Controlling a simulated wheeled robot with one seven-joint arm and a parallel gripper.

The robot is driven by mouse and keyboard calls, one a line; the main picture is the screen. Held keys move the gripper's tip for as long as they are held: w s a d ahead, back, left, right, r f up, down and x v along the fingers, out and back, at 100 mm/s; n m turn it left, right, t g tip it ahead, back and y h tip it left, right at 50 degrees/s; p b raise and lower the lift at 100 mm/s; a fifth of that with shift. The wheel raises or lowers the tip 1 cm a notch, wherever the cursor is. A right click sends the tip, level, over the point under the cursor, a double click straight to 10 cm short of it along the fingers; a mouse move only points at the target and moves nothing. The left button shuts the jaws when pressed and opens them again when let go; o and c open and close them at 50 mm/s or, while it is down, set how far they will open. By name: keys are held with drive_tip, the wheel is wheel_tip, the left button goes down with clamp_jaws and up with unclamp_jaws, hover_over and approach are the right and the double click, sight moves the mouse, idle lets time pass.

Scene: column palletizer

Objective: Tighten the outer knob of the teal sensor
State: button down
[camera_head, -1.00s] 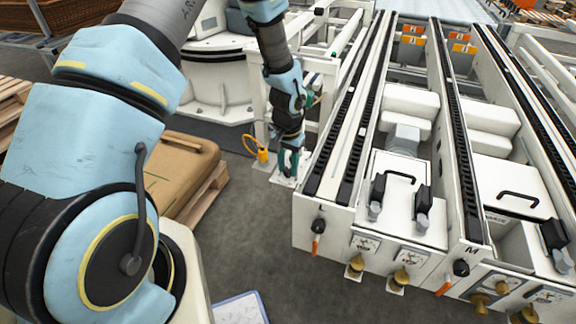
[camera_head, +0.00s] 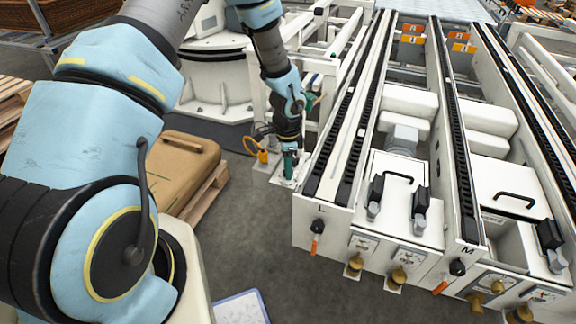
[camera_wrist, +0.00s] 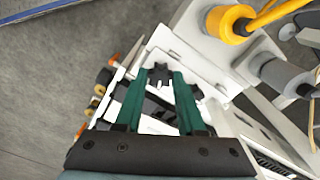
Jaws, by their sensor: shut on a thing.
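In the wrist view, my gripper (camera_wrist: 161,76) has two dark green fingers closed around a dark, lobed knob (camera_wrist: 160,74) in front of a white bracket (camera_wrist: 190,50). In the head view, my gripper (camera_head: 290,168) points down at a white mount left of the conveyor frame. The knob there is hidden by the fingers. I cannot make out a teal sensor body for certain; the green near the knob is mostly my fingers. A yellow sensor (camera_wrist: 229,22) with a yellow cable stands close by, also visible in the head view (camera_head: 262,155).
A grey cylindrical sensor (camera_wrist: 282,75) sits to the right in the wrist view. The white conveyor frame (camera_head: 325,212) with orange-handled levers stands right of my gripper. A brown case (camera_head: 180,170) on a pallet is to the left. Grey floor (camera_head: 255,235) in front is open.

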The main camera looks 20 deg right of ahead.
drive_tip(key=m+p, duration=0.1)
drive_tip(key=m, duration=0.4)
idle(0.5)
drive_tip(key=c, duration=0.5)
unclamp_jaws()
